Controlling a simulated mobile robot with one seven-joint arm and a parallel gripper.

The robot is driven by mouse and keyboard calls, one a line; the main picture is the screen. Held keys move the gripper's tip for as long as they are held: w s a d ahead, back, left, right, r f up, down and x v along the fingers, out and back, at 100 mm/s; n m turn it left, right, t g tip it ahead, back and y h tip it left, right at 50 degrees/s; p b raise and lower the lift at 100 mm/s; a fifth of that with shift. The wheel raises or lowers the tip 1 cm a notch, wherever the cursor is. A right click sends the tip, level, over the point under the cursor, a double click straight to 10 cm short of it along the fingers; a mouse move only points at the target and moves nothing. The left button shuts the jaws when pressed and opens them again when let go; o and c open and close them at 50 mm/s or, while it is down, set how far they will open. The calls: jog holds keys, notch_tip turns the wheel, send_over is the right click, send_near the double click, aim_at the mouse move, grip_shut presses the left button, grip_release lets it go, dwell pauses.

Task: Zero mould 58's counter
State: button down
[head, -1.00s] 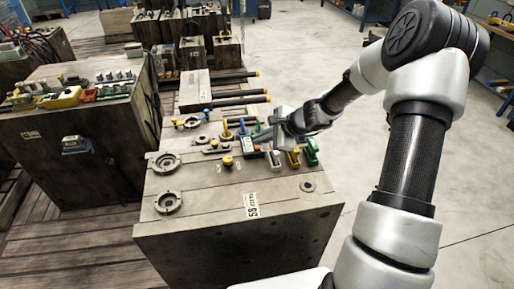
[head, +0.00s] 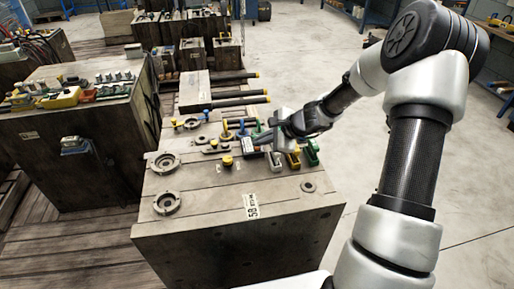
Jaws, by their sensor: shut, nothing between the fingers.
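Mould 58 (head: 225,210) is a large worn steel block in the middle of the head view, with a white label (head: 250,207) reading 58 on its upper front edge. A small dark box with a pale face (head: 247,146), which looks like the counter, sits on its top among the fittings. Its digits are too small to read. My gripper (head: 261,138) reaches in from the right, low over the mould top. Its fingers are shut and empty, at the right of the box. I cannot tell if they touch it.
Yellow (head: 293,160), green (head: 312,153) and white (head: 275,161) fittings stand close by my gripper. Ring fittings (head: 166,163) lie at the mould's left. Another mould (head: 80,145) with a blue-grey box on its side stands left. Open floor lies right.

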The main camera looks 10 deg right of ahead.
jog(key=shift+f, duration=0.25)
jog(key=shift+r, duration=0.15)
dwell(0.4)
jog(key=shift+r+p, duration=0.35)
jog(key=shift+r, duration=0.35)
jog(key=shift+r, duration=0.1)
jog(key=shift+r+p, duration=1.8)
jog(key=shift+r, duration=0.6)
